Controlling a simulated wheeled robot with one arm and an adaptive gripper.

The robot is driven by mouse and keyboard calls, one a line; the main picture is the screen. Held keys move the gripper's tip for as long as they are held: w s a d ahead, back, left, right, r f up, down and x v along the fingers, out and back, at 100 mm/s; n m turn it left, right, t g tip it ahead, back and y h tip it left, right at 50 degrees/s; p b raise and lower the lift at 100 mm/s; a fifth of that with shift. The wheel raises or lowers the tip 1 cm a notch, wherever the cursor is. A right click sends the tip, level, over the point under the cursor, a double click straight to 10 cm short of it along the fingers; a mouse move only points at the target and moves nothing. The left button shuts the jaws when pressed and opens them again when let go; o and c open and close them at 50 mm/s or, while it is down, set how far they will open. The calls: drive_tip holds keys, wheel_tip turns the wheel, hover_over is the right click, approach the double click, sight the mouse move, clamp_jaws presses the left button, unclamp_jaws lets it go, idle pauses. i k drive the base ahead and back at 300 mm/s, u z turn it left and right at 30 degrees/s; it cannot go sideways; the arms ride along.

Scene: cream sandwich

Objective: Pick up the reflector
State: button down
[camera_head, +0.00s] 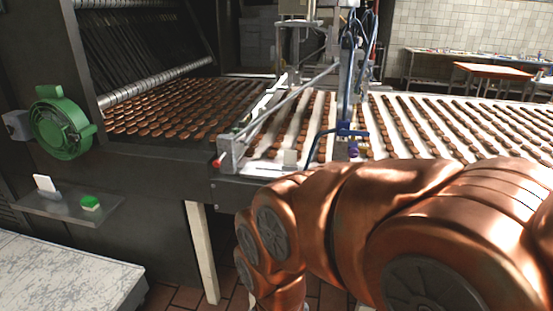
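I cannot tell for sure which thing is the reflector. A small white upright plate (45,184) stands on a grey metal shelf (68,209) at the left. A second small white piece (290,158) sits at the near edge of the conveyor, in the middle of the picture. My copper-coloured arm fills the lower right and bends down out of the bottom of the picture. My gripper is not in view, so its state and what it holds cannot be seen.
Cookie rows cover the conveyor (398,98) behind my arm. A worn white tabletop (62,272) is at lower left. Brick-coloured floor shows beneath.

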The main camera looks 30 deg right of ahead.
sight(289, 157)
drive_tip(key=u, duration=0.7)
drive_tip(key=k, duration=1.05)
drive_tip(key=u, duration=1.15)
drive_tip(key=i, duration=1.7)
drive_tip(key=z, duration=0.75)
drive_tip(key=i, duration=1.25)
drive_tip(key=z, duration=1.85)
drive_tip(key=i, duration=0.75)
drive_tip(key=z, duration=0.8)
drive_tip(key=i, duration=0.5)
drive_tip(key=u, duration=0.05)
